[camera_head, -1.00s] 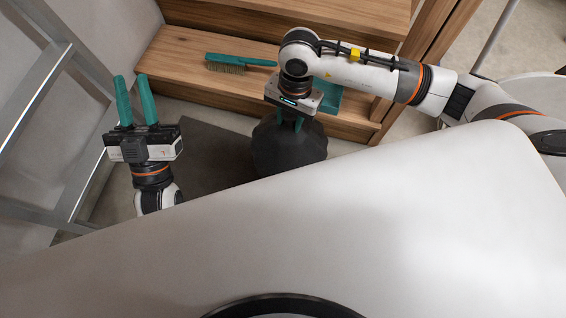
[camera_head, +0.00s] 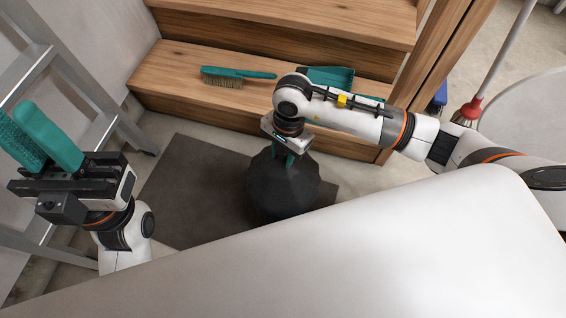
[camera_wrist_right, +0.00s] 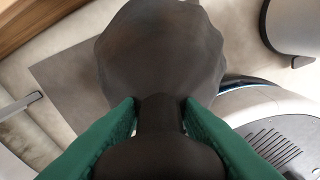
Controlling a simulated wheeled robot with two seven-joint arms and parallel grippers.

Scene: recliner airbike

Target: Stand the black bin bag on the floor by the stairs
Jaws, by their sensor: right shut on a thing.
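The black bin bag (camera_head: 284,184) hangs or stands upright below my right gripper (camera_head: 288,158), over the dark mat in front of the stairs. I cannot tell whether its bottom touches the floor. In the right wrist view my right gripper (camera_wrist_right: 160,112) is shut on the bag's narrow neck, with the round body of the bag (camera_wrist_right: 160,50) beyond. My left gripper (camera_head: 42,138) is at the far left with its two teal fingers apart and nothing between them. The wooden stairs (camera_head: 270,75) rise just behind the bag.
A dark mat (camera_head: 185,185) lies on the floor by the stairs. A teal brush (camera_head: 235,75) and a teal dustpan (camera_head: 330,76) lie on the lower step. A metal ladder (camera_head: 85,90) stands at left.

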